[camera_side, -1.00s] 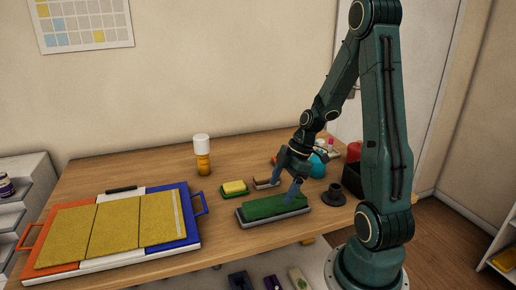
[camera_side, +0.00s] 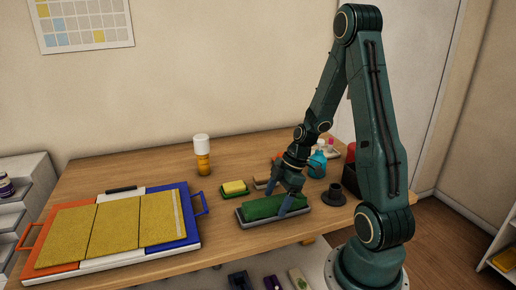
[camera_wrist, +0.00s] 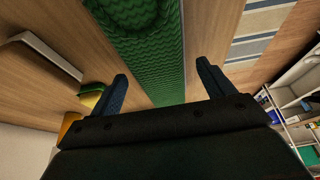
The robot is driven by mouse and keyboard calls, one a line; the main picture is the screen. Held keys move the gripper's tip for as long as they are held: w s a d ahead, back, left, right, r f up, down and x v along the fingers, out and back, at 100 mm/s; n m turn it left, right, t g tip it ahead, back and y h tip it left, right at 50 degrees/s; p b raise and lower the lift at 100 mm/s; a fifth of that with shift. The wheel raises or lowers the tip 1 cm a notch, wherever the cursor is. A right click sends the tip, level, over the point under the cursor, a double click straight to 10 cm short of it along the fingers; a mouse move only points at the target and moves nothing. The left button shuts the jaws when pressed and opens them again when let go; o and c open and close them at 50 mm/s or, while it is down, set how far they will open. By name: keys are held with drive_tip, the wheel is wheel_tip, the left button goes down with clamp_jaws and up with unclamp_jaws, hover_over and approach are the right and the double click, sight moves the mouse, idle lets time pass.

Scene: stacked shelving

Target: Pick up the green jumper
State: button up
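The green jumper (camera_side: 261,207) is a folded, knitted bundle lying along a grey tray (camera_side: 265,221) near the table's front edge. In the wrist view the jumper (camera_wrist: 157,55) runs as a long green strip between the two blue fingers. My gripper (camera_side: 285,201) is low over the jumper's right part, its fingers straddling it. In the wrist view my gripper (camera_wrist: 162,75) has its fingers spread, with wood showing between each finger and the strip. Whether a fingertip touches the cloth is unclear.
A yellow sponge on a green dish (camera_side: 234,189) and a brush (camera_side: 262,184) lie behind the tray. A large folding board (camera_side: 112,232) fills the left. An orange bottle (camera_side: 202,158) stands at the back.

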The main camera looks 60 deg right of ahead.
sight(277, 200)
drive_tip(key=c, duration=1.1)
drive_tip(key=shift+o, duration=0.2)
drive_tip(key=shift+r, duration=0.15)
wheel_tip(277, 200, up, 20)
idle(0.4)
